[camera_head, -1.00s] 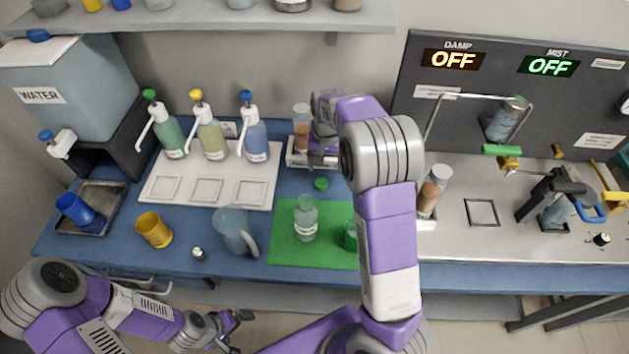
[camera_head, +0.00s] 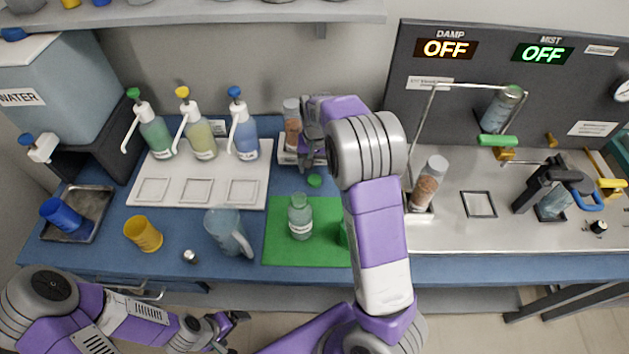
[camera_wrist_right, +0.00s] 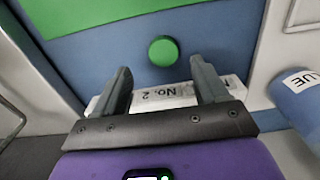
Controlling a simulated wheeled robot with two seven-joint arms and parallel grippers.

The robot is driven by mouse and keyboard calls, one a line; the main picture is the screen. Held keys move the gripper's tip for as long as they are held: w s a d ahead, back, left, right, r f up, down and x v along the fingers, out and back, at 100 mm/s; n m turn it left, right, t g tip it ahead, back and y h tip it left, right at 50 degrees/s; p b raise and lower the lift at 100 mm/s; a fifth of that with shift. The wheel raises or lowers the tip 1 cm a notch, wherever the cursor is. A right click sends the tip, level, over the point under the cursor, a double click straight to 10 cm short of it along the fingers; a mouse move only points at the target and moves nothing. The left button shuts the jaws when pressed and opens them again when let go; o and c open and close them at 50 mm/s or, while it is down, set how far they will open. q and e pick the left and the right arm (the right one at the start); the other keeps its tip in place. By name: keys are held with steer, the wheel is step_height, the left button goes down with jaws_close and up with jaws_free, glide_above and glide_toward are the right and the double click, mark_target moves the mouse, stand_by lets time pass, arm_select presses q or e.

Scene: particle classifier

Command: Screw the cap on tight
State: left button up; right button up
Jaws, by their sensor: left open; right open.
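A round green cap (camera_head: 314,180) lies on the blue bench just behind the green mat (camera_head: 277,246). A clear greenish bottle (camera_head: 300,220) with a white label stands upright on the mat. My right gripper (camera_head: 314,163) is low behind the cap, open and empty. In the right wrist view the cap (camera_wrist_right: 163,51) is just beyond the gap between the open fingers (camera_wrist_right: 163,80), apart from both. My left gripper (camera_head: 236,328) is open and empty in front of the bench, at the bottom of the head view.
A white stand with a brown-filled vial (camera_head: 292,125) is beside my right gripper. Another green object (camera_head: 343,234) on the mat is partly hidden by my right arm. A jug (camera_head: 224,232), a yellow cup (camera_head: 143,234) and pump bottles (camera_head: 200,135) stand to the left.

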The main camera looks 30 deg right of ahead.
mark_target(315, 178)
steer(key=shift+f, duration=0.1)
steer(key=f, duration=0.1)
steer(key=f+b, duration=0.1)
steer(key=f, duration=0.1)
steer(key=f+b, duration=0.1)
steer(key=f, duration=0.1)
steer(key=shift+w+a+f, duration=0.1)
steer(key=shift+w, duration=0.2)
steer(key=shift+c, duration=0.2)
steer(key=c, duration=1.1)
